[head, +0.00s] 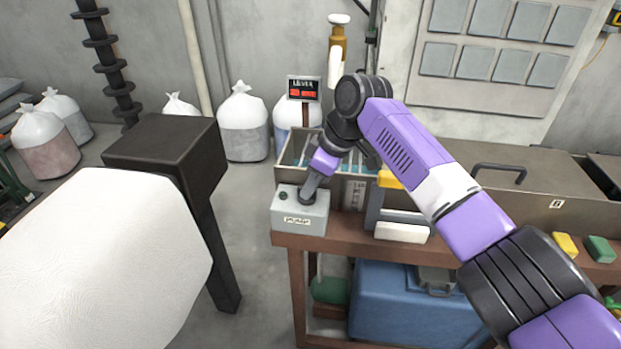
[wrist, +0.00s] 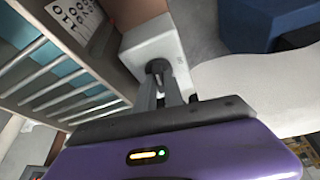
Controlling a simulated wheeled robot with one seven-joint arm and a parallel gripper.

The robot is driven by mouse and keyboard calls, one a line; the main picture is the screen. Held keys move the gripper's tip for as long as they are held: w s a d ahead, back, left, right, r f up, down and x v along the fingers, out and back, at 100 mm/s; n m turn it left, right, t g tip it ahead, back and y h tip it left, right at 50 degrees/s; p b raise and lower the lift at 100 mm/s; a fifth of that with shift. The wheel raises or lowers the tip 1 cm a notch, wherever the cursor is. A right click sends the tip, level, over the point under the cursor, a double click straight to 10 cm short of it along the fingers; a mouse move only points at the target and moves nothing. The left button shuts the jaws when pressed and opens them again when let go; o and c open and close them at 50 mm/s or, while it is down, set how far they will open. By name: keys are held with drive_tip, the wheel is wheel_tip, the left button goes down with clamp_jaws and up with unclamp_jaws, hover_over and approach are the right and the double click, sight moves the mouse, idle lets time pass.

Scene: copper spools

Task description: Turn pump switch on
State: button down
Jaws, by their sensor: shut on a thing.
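The pump switch box (head: 299,212) is a small grey box with a "PUMP" label on its front, standing at the left end of the brown bench. A dark round knob (head: 306,199) and a small dark green button or light (head: 283,196) are on its top. My gripper (head: 308,193) reaches down onto the box top, its fingers shut on the knob. In the wrist view the box (wrist: 150,45) is pale, and the fingertips meet at the dark knob (wrist: 157,66). The fingers partly hide the knob, so its turned position cannot be told.
A slatted tank (head: 345,195) stands just behind the box. A sign with a red display (head: 304,88) rises behind it. A blue bin (head: 400,305) sits under the bench (head: 298,270). Yellow (head: 566,245) and green (head: 600,249) blocks lie at the bench's right.

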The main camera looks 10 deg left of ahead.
drive_tip(key=m+p, duration=0.1)
drive_tip(key=p, duration=0.1)
drive_tip(key=m+t+p, duration=0.1)
drive_tip(key=m+p, duration=0.1)
drive_tip(key=shift+s+a+r+m, duration=0.1)
drive_tip(key=shift+s+r+m, duration=0.1)
drive_tip(key=shift+r+m, duration=0.1)
drive_tip(key=m+h+p, duration=0.1)
drive_tip(key=m+p, duration=0.1)
drive_tip(key=m+t+p, duration=0.1)
drive_tip(key=m+p, duration=0.1)
drive_tip(key=shift+s+a+f+m+t+h+p, duration=0.1)
drive_tip(key=shift+m+t+h+p, duration=0.2)
drive_tip(key=shift+h, duration=0.1)
drive_tip(key=m+h+p, duration=0.1)
drive_tip(key=m+p, duration=0.1)
drive_tip(key=m, duration=0.1)
drive_tip(key=shift+a+f+t, duration=0.1)
drive_tip(key=shift+a+t, duration=0.05)
drive_tip(key=shift+t, duration=0.15)
drive_tip(key=shift+f+m+h, duration=0.1)
drive_tip(key=shift+m+h, duration=0.7)
drive_tip(key=shift+m, duration=1.4)
drive_tip(key=c, duration=1.4)
unclamp_jaws()
drive_tip(key=shift+c, duration=0.2)
drive_tip(key=shift+a, duration=0.1)
